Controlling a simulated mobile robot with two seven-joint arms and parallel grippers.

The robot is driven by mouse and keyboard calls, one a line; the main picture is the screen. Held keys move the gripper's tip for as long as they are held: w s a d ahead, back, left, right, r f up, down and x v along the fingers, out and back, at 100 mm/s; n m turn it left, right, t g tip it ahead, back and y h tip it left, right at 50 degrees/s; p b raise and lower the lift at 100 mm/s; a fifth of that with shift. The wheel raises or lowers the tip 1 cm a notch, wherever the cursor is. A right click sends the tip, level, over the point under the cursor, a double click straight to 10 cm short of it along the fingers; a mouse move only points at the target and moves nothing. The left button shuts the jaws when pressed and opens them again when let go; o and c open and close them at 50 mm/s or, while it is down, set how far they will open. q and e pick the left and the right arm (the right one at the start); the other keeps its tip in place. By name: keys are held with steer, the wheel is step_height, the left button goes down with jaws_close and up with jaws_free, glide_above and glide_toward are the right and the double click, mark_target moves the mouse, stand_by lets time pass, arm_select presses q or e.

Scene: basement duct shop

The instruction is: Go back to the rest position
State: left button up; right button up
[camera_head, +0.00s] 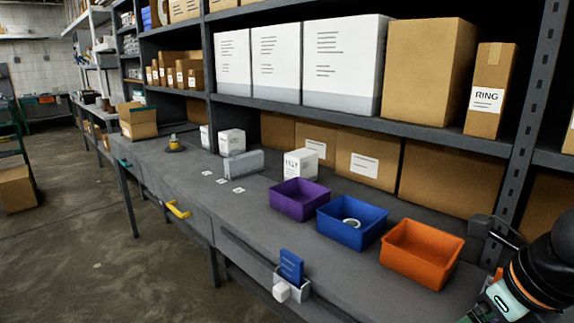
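Part of my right arm, black with an orange band and a pale green section, shows at the lower right corner, beside the orange bin (423,252). Its gripper is outside the picture. My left arm and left gripper are not in view. The grey workbench (200,190) runs from the far left to the lower right. A purple bin (298,203), a blue bin (345,235) and the orange bin stand in a row on it. A pale ring (352,223) lies in the blue bin. The purple and orange bins look empty.
A blue card-like item (291,266) stands in a small holder at the bench's front edge. A yellow handle (178,209) sticks out in front. Small white boxes (232,142) stand farther back. Shelves with cartons (428,72) rise behind. The floor at left is open.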

steer(key=s+a+f+n+g+y, duration=0.1)
steer(key=s+a+g+y, duration=0.1)
steer(key=a+y, duration=0.55)
steer(key=s+a+f+n+g+y, duration=0.1)
steer(key=s+a+g+y, duration=0.2)
steer(key=a, duration=0.7)
steer(key=w+a+r+m+t+y+p, duration=0.1)
steer(key=w+a+r+m+t+y, duration=0.3)
steer(key=m+y, duration=0.5)
steer(key=w+d+f+m+t+h+p, duration=0.1)
steer(key=w+d+f+m+t+h, duration=0.3)
steer(key=f+m+t+h, duration=0.6)
steer(key=w+d+f+m+t+h, duration=0.3)
steer(key=d+f+m+t+h, duration=0.25)
steer(key=m, duration=0.75)
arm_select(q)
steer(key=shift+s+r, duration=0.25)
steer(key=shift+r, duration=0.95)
arm_select(e)
steer(key=s+f+m+g+h, duration=0.1)
steer(key=s+f+m+g, duration=0.2)
steer(key=s+f, duration=0.4)
steer(key=s+d+f+m+g+h, duration=0.1)
steer(key=s+f+m+g, duration=0.3)
steer(key=f, duration=1.2)
steer(key=s+g+h, duration=0.1)
steer(key=s+g, duration=0.1)
steer(key=s, duration=0.2)
steer(key=shift+s+f+m, duration=0.15)
steer(key=shift+f+m, duration=0.15)
